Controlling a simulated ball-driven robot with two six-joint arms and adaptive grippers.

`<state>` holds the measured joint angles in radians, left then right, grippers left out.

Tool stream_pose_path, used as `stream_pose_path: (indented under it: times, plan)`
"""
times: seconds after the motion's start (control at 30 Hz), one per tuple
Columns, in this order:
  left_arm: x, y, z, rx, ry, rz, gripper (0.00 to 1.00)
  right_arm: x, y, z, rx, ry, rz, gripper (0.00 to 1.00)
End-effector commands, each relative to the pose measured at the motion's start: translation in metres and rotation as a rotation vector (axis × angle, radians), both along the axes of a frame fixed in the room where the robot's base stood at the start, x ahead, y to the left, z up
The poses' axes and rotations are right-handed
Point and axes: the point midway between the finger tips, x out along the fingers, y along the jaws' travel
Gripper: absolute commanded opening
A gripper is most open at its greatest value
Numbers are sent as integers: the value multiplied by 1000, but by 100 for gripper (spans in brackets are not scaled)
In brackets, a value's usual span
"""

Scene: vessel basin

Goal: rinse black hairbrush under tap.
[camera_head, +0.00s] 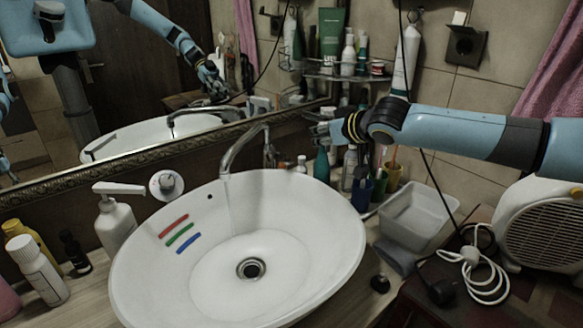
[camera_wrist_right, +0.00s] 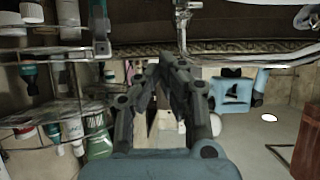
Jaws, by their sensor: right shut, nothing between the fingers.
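The white basin (camera_head: 320,220) fills the middle of the head view, with red, green and blue marks on its inner left wall and a drain at its bottom. The chrome tap (camera_head: 238,147) stands at its back rim, and its spout bends down to the left. My right gripper (camera_head: 322,129) is above and behind the basin's right back rim, right of the tap. Its fingers (camera_wrist_right: 168,80) show in the wrist view, shut and empty. I cannot make out the black hairbrush for certain; dark handles stand around the blue cup. My left gripper is out of view.
A blue cup (camera_head: 362,189) and a yellow cup (camera_head: 394,174) stand behind a clear tub (camera_head: 415,215) at right. A wire shelf (camera_head: 345,77) of bottles hangs behind my right arm. A soap dispenser (camera_head: 116,220) stands left of the basin. A black cable hangs near my arm.

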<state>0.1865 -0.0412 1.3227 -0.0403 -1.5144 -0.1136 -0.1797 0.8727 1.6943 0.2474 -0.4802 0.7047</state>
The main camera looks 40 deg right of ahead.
Motion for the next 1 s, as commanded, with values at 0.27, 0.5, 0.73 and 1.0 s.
stream_pose_path:
  times: [0.27, 0.5, 0.73, 1.0]
  plan:
    - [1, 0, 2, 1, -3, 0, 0, 0, 1, 0, -33, 11, 17, 0]
    - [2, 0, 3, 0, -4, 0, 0, -1, 1, 0, -66, 22, 33, 0]
    - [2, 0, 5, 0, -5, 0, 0, -1, 3, -1, -135, 47, 69, 0]
    - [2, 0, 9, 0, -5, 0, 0, -3, 7, -3, -307, 108, 162, 0]
